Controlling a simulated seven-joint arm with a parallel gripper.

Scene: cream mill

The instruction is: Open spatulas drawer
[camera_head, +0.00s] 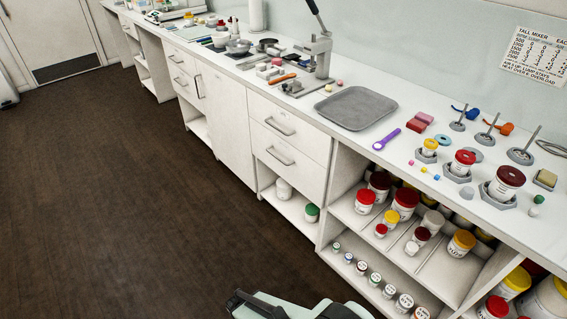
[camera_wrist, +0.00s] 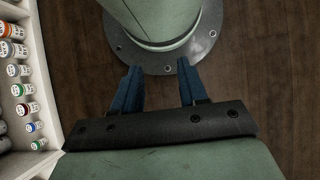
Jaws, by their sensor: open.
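In the head view, the near cabinet has two white drawers with bar handles, an upper drawer (camera_head: 298,134) and a lower drawer (camera_head: 300,170). A farther cabinet also has an upper drawer (camera_head: 181,61) and a lower drawer (camera_head: 185,85). All of these look shut. I cannot read a label showing which holds spatulas. My gripper (camera_wrist: 160,68) shows in the wrist view with its two blue fingers apart and nothing between them. It is over the dark floor beside my own round base, away from any drawer handle.
The countertop holds a grey tray (camera_head: 355,107), a lever press (camera_head: 318,55), a purple spoon-like tool (camera_head: 385,140) and several lidded jars. Open shelves with jars (camera_head: 365,200) lie right of the near drawers; small jars (camera_wrist: 20,70) show at the wrist view's left. The brown floor (camera_head: 130,180) before the cabinets is clear.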

